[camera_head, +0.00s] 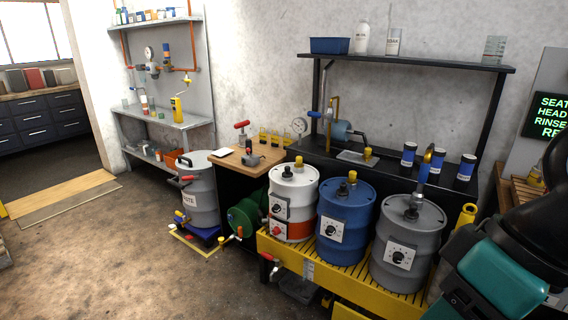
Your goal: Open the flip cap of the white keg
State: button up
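The white keg (297,186) stands upright at the left end of the yellow slatted pallet. It has a red-orange band low on its side and two dial plates on its front. My teal and black arm links fill the lower right of the picture. My gripper is out of view.
A blue drum (344,213) and a grey drum (391,262) stand right of the keg on the yellow pallet (321,277). A black bench (331,165) is behind. A wooden-topped stand (261,160) and grey TOTE vessel (202,199) are left. Floor at left is mostly clear.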

aim_at(286, 173)
jog(key=u, duration=0.45)
jog(key=i, duration=1.4)
jog(key=u, duration=0.65)
jog(key=i, duration=0.55)
jog(key=u, duration=0.1)
